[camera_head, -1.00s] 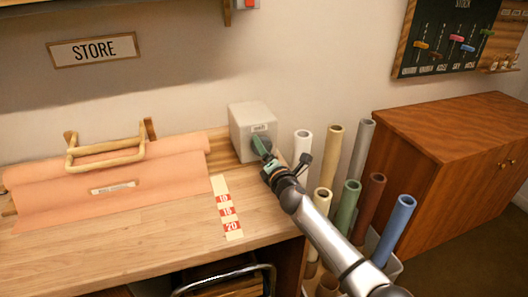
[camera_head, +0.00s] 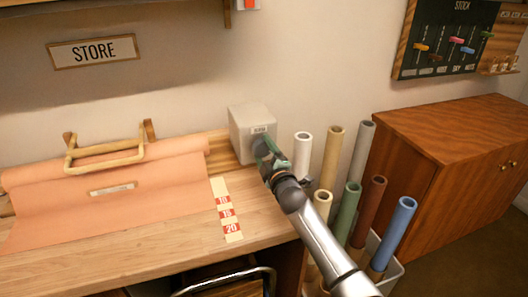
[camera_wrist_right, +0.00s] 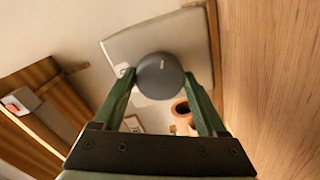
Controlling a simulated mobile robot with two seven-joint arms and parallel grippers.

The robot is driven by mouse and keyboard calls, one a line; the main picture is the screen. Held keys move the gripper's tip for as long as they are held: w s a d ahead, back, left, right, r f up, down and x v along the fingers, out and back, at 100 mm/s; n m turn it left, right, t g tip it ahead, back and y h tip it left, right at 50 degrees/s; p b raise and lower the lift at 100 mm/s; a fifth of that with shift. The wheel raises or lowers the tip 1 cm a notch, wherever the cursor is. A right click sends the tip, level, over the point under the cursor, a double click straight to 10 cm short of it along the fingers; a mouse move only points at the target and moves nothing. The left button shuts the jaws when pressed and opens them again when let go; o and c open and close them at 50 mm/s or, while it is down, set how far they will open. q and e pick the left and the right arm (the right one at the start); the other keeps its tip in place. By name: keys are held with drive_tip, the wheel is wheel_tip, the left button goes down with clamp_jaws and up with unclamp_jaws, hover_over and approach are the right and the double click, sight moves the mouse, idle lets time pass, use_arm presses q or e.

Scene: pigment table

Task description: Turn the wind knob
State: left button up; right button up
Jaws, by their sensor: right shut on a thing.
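A pale grey box (camera_head: 250,121) stands at the back right of the wooden table, against the wall. The dark round wind knob (camera_wrist_right: 160,76) is on its front face. In the head view the knob is mostly hidden by my right gripper (camera_head: 264,151). In the right wrist view the green fingers of my right gripper (camera_wrist_right: 160,88) lie on either side of the knob, shut on it. A small light mark shows on the knob's face. My left gripper is not in view.
A salmon paper sheet (camera_head: 110,200) with a wooden bar handle (camera_head: 105,158) lies at the left. A numbered strip (camera_head: 226,209) lies right of it. Several upright paper rolls (camera_head: 352,205) crowd beside my right arm, before a wooden cabinet (camera_head: 450,150).

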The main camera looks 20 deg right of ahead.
drive_tip(key=shift+m, duration=2.1)
drive_tip(key=o, duration=1.3)
drive_tip(key=s, duration=0.6)
drive_tip(key=s+p, duration=0.1)
drive_tip(key=s, duration=0.5)
drive_tip(key=shift+s+d, duration=0.2)
drive_tip(key=shift+s, duration=0.05)
